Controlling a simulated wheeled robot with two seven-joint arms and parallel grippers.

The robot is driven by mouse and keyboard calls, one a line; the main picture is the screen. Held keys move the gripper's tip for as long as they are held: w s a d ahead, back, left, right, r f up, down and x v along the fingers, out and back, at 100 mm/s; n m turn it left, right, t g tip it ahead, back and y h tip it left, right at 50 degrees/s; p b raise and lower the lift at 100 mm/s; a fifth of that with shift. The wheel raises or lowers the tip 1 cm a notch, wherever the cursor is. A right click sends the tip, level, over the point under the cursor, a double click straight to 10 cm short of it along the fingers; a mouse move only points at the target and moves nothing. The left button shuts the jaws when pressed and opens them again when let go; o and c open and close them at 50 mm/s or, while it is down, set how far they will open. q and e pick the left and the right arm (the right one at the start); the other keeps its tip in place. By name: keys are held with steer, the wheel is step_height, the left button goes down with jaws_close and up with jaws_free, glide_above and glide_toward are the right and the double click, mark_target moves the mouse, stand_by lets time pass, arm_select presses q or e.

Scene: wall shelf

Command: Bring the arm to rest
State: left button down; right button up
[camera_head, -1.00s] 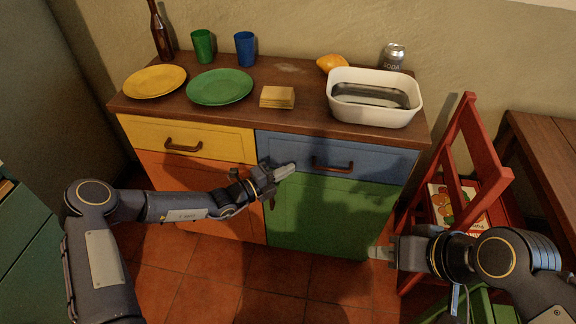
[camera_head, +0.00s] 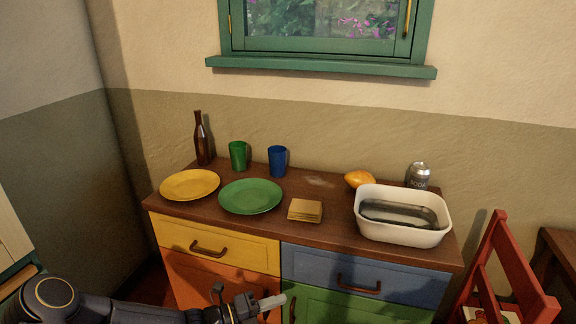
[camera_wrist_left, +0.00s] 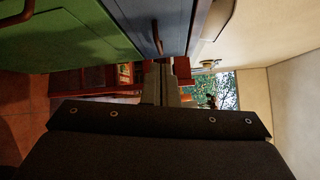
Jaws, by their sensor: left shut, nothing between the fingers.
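My left gripper (camera_head: 272,302) is shut and empty. My left forearm (camera_head: 110,312) comes in along the bottom edge from the left. In the left wrist view the dark gripper body (camera_wrist_left: 160,120) fills the lower part, with the sideboard's front on the upper left. My right gripper is out of view now.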

arm_select(q)
steer(key=s+a+r+m+g+y+p, duration=0.25)
steer(key=s+r+m, duration=0.35)
steer(key=r+m, duration=0.3)
steer(key=s+a+r+m+g+y+p, duration=0.1)
steer(key=s+a+r+m+g+y, duration=0.15)
steer(key=s+r+m, duration=0.6)
steer(key=s+a+r+m+t+y+p, duration=0.1)
steer(key=s+a+r+m+y+p, duration=0.1)
steer(key=s+a+m, duration=0.4)
steer(key=s+a+r+m+t+y+p, duration=0.2)
steer(key=s+a+r+m+y, duration=0.2)
steer(key=s+m, duration=0.4)
steer(key=a+m+y, duration=0.1)
steer(key=a+m, duration=0.1)
steer(key=m, duration=0.3)
steer(key=shift+s+p, duration=0.2)
steer(key=shift+p, duration=0.1)
steer(key=shift+a+r, duration=0.1)
